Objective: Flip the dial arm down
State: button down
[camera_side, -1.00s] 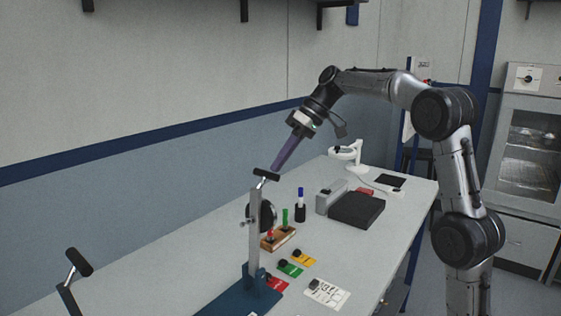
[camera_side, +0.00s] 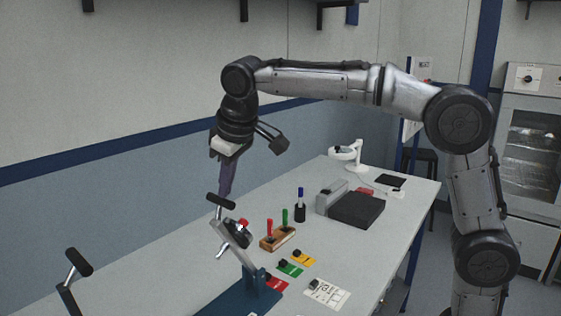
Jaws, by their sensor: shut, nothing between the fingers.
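The dial arm (camera_side: 237,245) is a grey metal bar hinged on a blue base (camera_side: 240,298). It leans to the left, tilted from upright, with a black crossbar handle (camera_side: 220,201) at its upper end. A round black dial (camera_side: 238,232) sits partly behind the bar. My gripper (camera_side: 225,192) is shut and empty, pointing down, with its purple fingers right at the black handle. I cannot tell whether the fingertips touch the handle or are just behind it.
A second black handle on a post (camera_side: 78,262) stands at the front left. A wooden block with red and green pegs (camera_side: 278,236), coloured cards (camera_side: 290,269), a marker holder (camera_side: 300,212) and a dark box (camera_side: 357,210) stand to the right. The table's left middle is clear.

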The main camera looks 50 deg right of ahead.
jog(key=a+f+n+h, duration=0.1)
jog(key=a+f+h, duration=0.65)
jog(key=a, duration=0.65)
jog(key=a+f, duration=0.3)
jog(key=f, duration=0.4)
jog(key=a+f, duration=0.3)
jog(key=f, duration=0.5)
jog(key=shift+n, duration=0.3)
jog(key=shift+f, duration=0.25)
jog(key=v, duration=1.3)
jog(key=shift+w+a+f, duration=0.15)
jog(key=shift+w+a, duration=0.1)
jog(key=shift+a, duration=0.15)
